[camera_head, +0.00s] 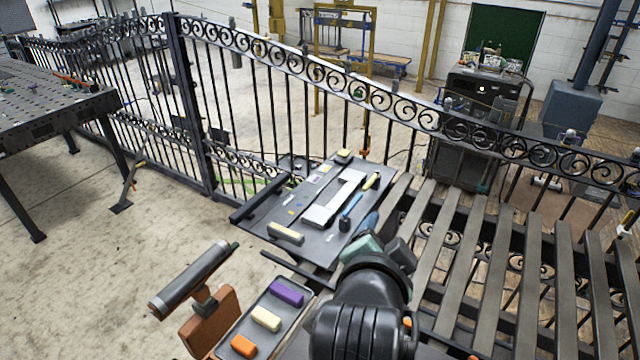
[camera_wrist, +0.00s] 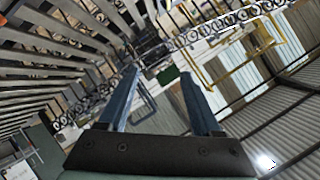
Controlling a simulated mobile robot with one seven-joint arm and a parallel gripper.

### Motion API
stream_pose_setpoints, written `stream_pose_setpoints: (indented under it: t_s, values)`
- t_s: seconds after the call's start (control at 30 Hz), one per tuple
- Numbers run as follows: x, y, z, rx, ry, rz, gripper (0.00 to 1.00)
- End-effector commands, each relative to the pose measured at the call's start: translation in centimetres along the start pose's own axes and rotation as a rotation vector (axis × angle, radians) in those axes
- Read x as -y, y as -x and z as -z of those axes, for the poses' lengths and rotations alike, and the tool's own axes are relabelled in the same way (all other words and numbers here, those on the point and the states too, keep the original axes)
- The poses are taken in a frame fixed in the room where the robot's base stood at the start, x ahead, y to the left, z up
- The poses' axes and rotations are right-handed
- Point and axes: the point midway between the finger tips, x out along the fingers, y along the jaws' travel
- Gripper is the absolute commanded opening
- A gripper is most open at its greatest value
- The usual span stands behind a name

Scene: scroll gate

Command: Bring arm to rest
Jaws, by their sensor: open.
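My arm (camera_head: 362,315) rises from the bottom centre of the head view, in front of the dark work table. My gripper shows in the wrist view (camera_wrist: 160,75), with two blue fingers spread apart and nothing between them. In the head view the gripper is mostly hidden behind my own wrist. The wrist view is tilted, with fence scrollwork, a yellow frame and the corrugated wall beyond the fingers.
A scroll gate (camera_head: 190,110) runs across the back. The dark table (camera_head: 262,222) holds a light plate and several tools. A tray (camera_head: 258,298) with purple, cream and orange blocks lies left of my arm. Slanted slats (camera_head: 490,265) fill the right.

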Motion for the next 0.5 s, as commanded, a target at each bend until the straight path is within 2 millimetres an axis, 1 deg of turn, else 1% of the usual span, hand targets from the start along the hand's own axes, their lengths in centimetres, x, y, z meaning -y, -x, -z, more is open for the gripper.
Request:
stream_pose_setpoints:
  t_s: [0.03, 0.07, 0.1, 0.17, 0.2, 0.23, 0.27, 0.3, 0.37, 0.4, 0.5]
  values:
    - [3.3, 1.3, 1.8, -0.060, 0.065, 0.110, 0.66]
    - [5.2, 2.2, 2.9, -0.101, 0.109, 0.173, 0.66]
    - [7.5, 3.6, 4.2, -0.157, 0.165, 0.251, 0.66]
    - [10.8, 6.1, 6.3, -0.255, 0.245, 0.362, 0.66]
    - [12.8, 8.0, 7.6, -0.325, 0.296, 0.430, 0.66]
    - [14.3, 9.7, 8.5, -0.382, 0.334, 0.479, 0.66]
    - [15.6, 11.3, 9.4, -0.440, 0.368, 0.525, 0.66]
    - [17.1, 13.5, 10.6, -0.520, 0.411, 0.579, 0.66]
    - [19.0, 16.9, 12.1, -0.639, 0.466, 0.648, 0.66]
    - [19.9, 19.1, 12.9, -0.715, 0.495, 0.685, 0.66]
    - [21.4, 23.7, 14.4, -0.878, 0.549, 0.747, 0.66]
